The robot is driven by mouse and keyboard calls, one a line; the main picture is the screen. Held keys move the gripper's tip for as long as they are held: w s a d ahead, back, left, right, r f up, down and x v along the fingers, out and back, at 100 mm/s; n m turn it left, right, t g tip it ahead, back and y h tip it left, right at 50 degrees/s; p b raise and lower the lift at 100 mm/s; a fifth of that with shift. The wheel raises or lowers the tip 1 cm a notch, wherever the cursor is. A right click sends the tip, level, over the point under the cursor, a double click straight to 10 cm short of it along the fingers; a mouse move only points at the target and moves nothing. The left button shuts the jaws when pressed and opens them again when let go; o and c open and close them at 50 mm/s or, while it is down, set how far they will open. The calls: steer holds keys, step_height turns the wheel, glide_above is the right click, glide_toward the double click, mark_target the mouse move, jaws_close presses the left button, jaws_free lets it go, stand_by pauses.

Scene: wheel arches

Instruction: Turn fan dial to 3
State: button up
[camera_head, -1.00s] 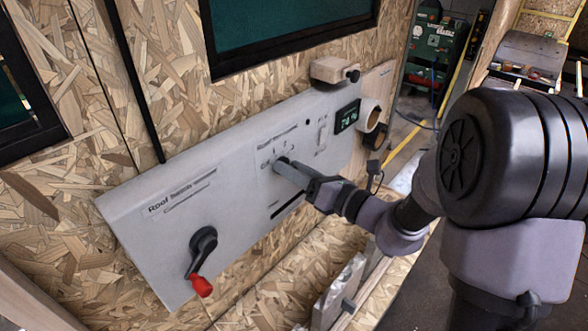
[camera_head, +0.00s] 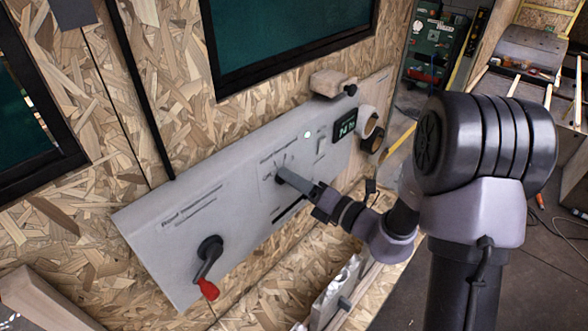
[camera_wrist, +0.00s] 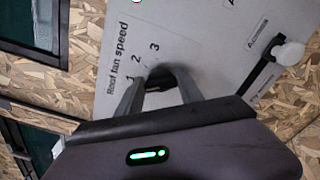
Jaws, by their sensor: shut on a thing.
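The fan dial (camera_head: 279,178) is a dark knob on the light grey wall panel (camera_head: 150,228). In the wrist view the dial (camera_wrist: 166,76) sits below the printed words "Roof fan speed" and the marks 1, 2 and 3. My gripper (camera_head: 286,177) reaches in from the right, its fingertips at the dial. In the wrist view the two fingers (camera_wrist: 162,88) are shut on the dial from both sides. The fingers and shadow hide the dial's pointer, so I cannot tell which mark it faces.
A black crank with a red handle (camera_head: 208,288) is at the panel's lower left.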

steer(key=shift+s+f+m+p, duration=0.1)
steer(key=shift+f+m+p, duration=0.05)
steer(key=shift+m+p, duration=4.15)
steer(key=shift+f+m+p, duration=0.15)
steer(key=shift+m+p, duration=3.5)
steer(key=shift+m, duration=1.55)
steer(key=o, duration=1.4)
